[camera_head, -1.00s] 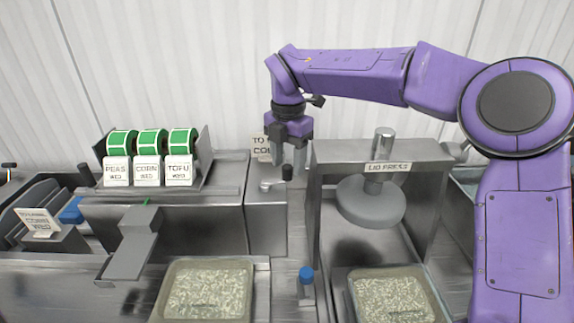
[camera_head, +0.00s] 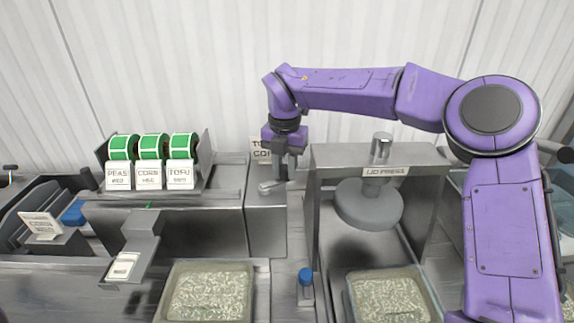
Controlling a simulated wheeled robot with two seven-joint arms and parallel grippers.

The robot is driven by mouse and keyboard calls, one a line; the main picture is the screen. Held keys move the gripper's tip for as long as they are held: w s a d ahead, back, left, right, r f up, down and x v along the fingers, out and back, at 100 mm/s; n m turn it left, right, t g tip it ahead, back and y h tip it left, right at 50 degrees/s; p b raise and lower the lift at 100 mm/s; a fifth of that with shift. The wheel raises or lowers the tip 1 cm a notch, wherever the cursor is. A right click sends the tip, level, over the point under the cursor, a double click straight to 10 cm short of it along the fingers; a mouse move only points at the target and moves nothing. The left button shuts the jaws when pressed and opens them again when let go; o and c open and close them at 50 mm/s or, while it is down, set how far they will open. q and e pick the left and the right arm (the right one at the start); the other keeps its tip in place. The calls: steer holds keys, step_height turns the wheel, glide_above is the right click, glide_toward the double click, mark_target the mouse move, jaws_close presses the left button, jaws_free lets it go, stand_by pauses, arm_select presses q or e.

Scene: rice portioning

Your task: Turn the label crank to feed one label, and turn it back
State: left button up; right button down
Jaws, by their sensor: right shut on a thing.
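The label crank (camera_head: 268,187) is a small grey metal arm on top of the metal block at the right end of the label dispenser (camera_head: 190,222). My right gripper (camera_head: 286,172) points down at the crank and is shut on its handle; the fingers hide the handle. A white label (camera_head: 123,266) lies on the sloping chute (camera_head: 138,245) at the dispenser's front. Green label rolls (camera_head: 151,147) stand on top behind cards reading PEAS, CORN and TOFU. My left gripper is not in view.
The lid press (camera_head: 370,200) stands just right of the crank. Two trays of rice, one left (camera_head: 207,292) and one right (camera_head: 388,296), sit in front. A blue-capped bottle (camera_head: 305,284) stands between them. A sign behind my gripper is partly hidden.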

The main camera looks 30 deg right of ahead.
mark_target(284, 165)
steer(key=shift+w+n, duration=0.3)
steer(key=shift+n, duration=0.3)
steer(key=c, duration=0.9)
jaws_free()
step_height(284, 165, up, 10)
steer(key=shift+r+b, duration=0.25)
steer(key=shift+b, duration=0.2)
